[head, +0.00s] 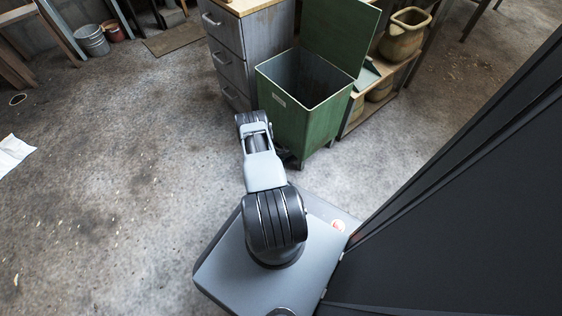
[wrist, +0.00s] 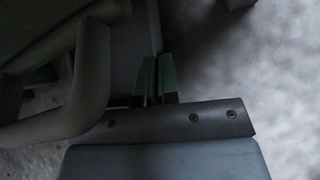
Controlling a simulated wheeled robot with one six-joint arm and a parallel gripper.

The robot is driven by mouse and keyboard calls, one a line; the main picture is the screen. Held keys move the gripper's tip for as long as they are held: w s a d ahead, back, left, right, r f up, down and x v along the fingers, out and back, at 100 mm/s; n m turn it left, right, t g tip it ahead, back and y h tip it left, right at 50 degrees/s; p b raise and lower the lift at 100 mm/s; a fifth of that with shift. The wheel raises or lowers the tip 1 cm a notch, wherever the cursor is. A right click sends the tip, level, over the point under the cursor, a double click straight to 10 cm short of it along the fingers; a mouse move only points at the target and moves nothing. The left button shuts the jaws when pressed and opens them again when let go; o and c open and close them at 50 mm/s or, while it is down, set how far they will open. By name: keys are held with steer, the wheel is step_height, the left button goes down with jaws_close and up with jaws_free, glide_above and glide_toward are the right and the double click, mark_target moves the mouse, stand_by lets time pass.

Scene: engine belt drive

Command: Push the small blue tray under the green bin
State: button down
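The green bin (head: 302,105) stands in front of the drawer cabinet in the head view. Its lid is raised at the back, it is empty as far as I can see, and it rests on short legs with a dark gap beneath. I cannot make out the small blue tray in either view. My gripper (wrist: 157,80) shows in the wrist view with its two green-and-black fingers close together and nothing visible held. In the head view my arm reaches toward the bin's front left, and its own links hide the gripper.
A grey drawer cabinet (head: 230,62) stands behind and left of the bin. A shelf with clay-coloured pots (head: 404,35) is at the right. A metal bucket (head: 92,40) stands far left. A blurred curved bar (wrist: 88,85) is close in the wrist view. Floor at left is open.

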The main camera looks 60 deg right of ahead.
steer(key=shift+w, duration=0.2)
steer(key=c, duration=1.8)
jaws_free()
steer(key=o, duration=0.5)
steer(key=shift+o, duration=0.2)
steer(key=p+v, duration=0.6)
steer(key=v, duration=0.7)
steer(key=shift+a+r+p, duration=0.2)
steer(key=shift+r+p, duration=0.1)
